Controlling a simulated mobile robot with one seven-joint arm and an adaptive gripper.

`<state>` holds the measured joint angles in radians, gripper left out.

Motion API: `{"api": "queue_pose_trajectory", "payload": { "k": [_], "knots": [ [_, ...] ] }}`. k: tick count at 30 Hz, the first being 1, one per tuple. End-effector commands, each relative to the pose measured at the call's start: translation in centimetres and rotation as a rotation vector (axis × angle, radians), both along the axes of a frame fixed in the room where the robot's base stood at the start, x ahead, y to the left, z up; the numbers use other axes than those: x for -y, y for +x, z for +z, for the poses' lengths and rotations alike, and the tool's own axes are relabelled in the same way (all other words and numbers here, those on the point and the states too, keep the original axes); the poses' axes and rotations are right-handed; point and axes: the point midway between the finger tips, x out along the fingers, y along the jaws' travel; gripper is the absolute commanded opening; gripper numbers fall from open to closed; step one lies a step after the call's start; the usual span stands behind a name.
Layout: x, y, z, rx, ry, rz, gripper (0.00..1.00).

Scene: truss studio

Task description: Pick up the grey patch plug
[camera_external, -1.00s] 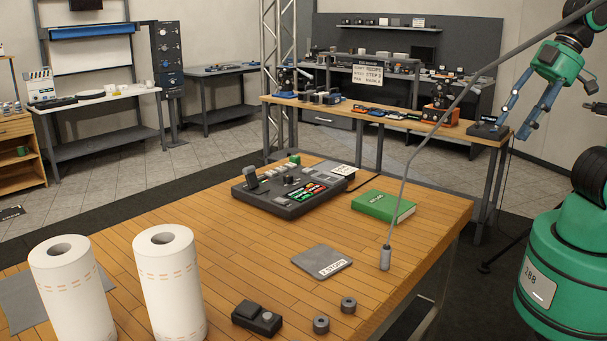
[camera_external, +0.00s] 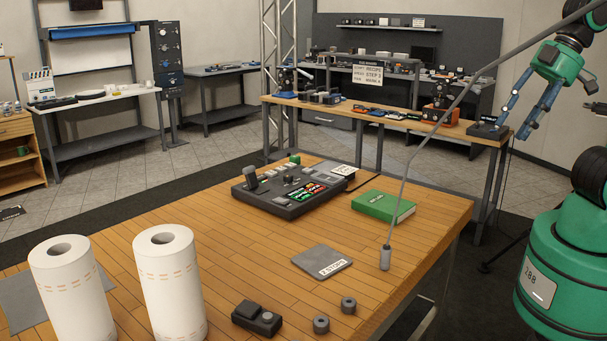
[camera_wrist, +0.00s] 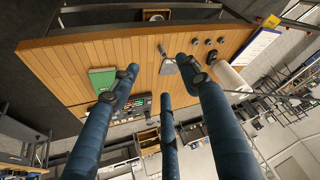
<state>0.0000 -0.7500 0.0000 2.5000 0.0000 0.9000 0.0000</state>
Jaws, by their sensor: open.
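The grey patch plug (camera_external: 385,258) appears to be the small grey cylinder standing upright near the right edge of the wooden table (camera_external: 240,245). A thin grey cable or rod rises from its top toward the upper right. In the wrist view a small grey piece, probably the plug (camera_wrist: 162,50), shows beside the grey square pad. My gripper (camera_external: 511,128) has blue fingers spread apart and empty, up in the air to the upper right of the plug. In the wrist view the open gripper (camera_wrist: 160,78) faces the table from a distance.
A control console (camera_external: 290,190) sits at the back. Two paper rolls (camera_external: 170,285) stand at front left. Wood between is bare.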

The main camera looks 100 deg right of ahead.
Motion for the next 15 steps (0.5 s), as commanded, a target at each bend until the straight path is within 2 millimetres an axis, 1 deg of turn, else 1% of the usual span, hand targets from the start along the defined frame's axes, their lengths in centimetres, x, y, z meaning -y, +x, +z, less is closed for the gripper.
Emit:
{"api": "queue_pose_trajectory", "payload": {
  "k": [10, 15],
  "knots": [
    [0.0, 0.1, 0.0, -0.001, 0.0, -0.001, 0.42],
    [0.1, 1.1, 0.0, -0.018, 0.005, -0.013, 0.42]
  ]
}}
